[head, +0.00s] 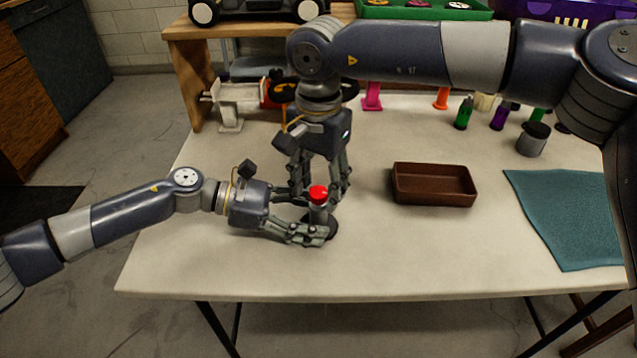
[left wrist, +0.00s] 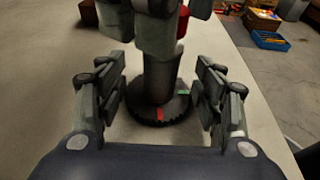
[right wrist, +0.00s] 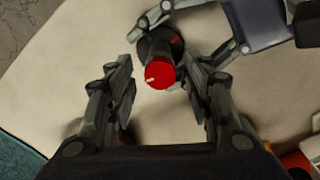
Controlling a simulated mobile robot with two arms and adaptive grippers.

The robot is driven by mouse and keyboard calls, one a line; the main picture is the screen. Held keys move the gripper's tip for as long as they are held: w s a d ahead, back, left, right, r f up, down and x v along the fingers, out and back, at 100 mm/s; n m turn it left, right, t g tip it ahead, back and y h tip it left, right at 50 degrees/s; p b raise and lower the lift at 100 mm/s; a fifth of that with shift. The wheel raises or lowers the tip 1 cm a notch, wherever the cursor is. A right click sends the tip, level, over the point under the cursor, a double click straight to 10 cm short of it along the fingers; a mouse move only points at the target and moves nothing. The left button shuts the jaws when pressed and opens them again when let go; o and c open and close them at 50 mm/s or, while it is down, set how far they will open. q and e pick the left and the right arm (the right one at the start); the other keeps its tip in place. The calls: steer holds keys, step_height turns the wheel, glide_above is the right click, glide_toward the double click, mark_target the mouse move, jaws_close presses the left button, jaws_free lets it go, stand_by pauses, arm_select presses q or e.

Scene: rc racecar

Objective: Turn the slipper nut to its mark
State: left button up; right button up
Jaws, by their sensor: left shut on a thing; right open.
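A red nut (head: 318,193) caps an upright grey post (head: 319,214) on a dark toothed disc (head: 333,229) on the table. The right wrist view shows a white line on the nut (right wrist: 160,73). The left wrist view shows a red mark (left wrist: 160,114) and a green mark (left wrist: 181,99) on the disc (left wrist: 147,119). My left gripper (head: 315,219) is low, its fingers on both sides of the post, shut on the slipper assembly; the contact is not clear. My right gripper (head: 320,185) points down above the nut, open, a finger on each side and apart from it.
An empty brown tray (head: 434,198) lies to the right, with a teal cloth (head: 565,215) beyond it. A wooden shelf (head: 190,85) stands behind. The table front is clear.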

steer(key=shift+c, duration=0.2)
steer(key=c, duration=1)
steer(key=shift+m, duration=0.3)
steer(key=m, duration=1.3)
steer(key=shift+m, duration=0.3)
